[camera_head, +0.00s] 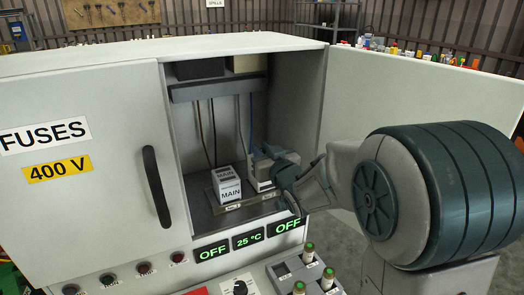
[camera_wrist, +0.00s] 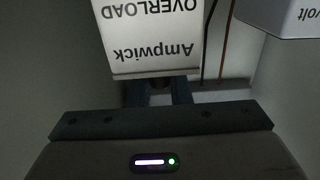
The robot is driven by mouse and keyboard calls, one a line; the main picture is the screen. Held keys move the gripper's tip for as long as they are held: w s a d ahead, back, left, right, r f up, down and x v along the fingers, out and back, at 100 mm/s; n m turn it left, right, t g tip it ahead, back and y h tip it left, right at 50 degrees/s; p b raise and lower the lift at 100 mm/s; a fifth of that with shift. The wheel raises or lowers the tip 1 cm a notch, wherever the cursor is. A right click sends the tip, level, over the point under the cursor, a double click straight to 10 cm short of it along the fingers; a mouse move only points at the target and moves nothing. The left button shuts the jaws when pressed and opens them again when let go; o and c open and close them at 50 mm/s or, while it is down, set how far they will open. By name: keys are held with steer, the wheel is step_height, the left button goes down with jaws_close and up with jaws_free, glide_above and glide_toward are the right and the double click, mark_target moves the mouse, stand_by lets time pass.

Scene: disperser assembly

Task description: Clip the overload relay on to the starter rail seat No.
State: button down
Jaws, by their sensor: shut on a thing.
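The overload relay (camera_wrist: 155,35) is a white block lettered "Ampwick OVERLOAD", upside down in the wrist view. My gripper (camera_wrist: 160,92) is shut on its near end. In the head view my gripper (camera_head: 270,164) is inside the open cabinet, just right of the white MAIN block (camera_head: 230,190). A pale part of the relay (camera_head: 258,174) shows there, mostly hidden by my gripper. The rail seats are on the cabinet floor, with small number plates in front, the right one (camera_head: 268,198) below my gripper. I cannot tell whether the relay touches its seat.
The cabinet's left door (camera_head: 75,130) bears a black handle; its right door (camera_head: 420,90) stands open behind my arm. Wires (camera_head: 239,130) hang at the cabinet back. Below the opening are display panels (camera_head: 248,239) and a control box with green-topped buttons (camera_head: 308,255).

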steer(key=shift+f+b, duration=0.7)
steer(key=c, duration=1.3)
jaws_free()
steer(key=shift+o, duration=0.2)
steer(key=shift+f, duration=0.1)
steer(key=shift+s, duration=0.1)
steer(key=b+v, duration=0.2)
steer(key=v, duration=1.1)
steer(key=shift+s+b, duration=0.25)
steer(key=shift+b, duration=0.05)
steer(key=shift+d, duration=0.1)
